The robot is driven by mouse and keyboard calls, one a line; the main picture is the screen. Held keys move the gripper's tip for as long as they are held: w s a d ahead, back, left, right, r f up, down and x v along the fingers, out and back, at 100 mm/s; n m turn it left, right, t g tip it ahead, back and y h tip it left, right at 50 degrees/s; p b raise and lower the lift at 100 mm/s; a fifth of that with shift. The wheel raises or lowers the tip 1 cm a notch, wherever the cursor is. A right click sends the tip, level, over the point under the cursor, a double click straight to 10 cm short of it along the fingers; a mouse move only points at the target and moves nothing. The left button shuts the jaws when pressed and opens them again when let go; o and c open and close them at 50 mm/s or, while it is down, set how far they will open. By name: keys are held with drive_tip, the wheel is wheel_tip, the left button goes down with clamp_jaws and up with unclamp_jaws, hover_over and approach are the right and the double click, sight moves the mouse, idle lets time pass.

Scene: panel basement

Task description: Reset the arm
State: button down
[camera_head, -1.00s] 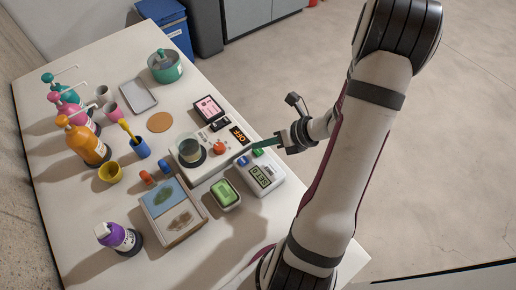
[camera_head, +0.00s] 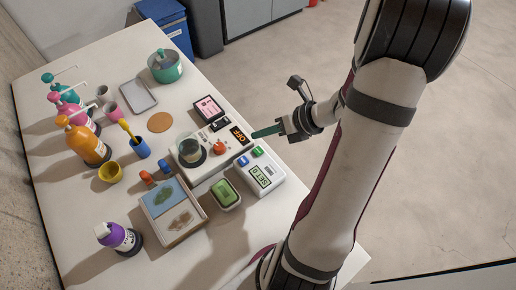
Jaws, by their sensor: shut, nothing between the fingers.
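The fingers point left, close to the black display reading "OFF" (camera_head: 239,135) on the white device. I cannot tell how high above the table they are. My arm rises from the bottom of the picture and bends back at the upper right.
The table holds pump bottles (camera_head: 84,140), a teal pot (camera_head: 165,66), a white timer-like box (camera_head: 260,174), a green block in a dish (camera_head: 227,194), a two-part tray (camera_head: 172,209) and a purple bottle (camera_head: 118,237). Open floor (camera_head: 470,160) lies right of the table.

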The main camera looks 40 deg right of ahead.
idle(0.3)
drive_tip(key=s+a+r+n+g+y, duration=0.15)
drive_tip(key=a+r+n+g, duration=0.35)
drive_tip(key=a+n, duration=0.75)
drive_tip(key=s+a+r+n+g+h, duration=0.1)
drive_tip(key=s+a+r+n+h, duration=0.1)
drive_tip(key=s+n, duration=0.5)
drive_tip(key=s+a+r+n+g+h, duration=0.1)
drive_tip(key=s+a+r+n+h, duration=0.2)
drive_tip(key=n, duration=1)
drive_tip(key=s+a, duration=0.2)
drive_tip(key=s, duration=0.1)
drive_tip(key=shift+s+g, duration=0.3)
drive_tip(key=shift+s, duration=0.1)
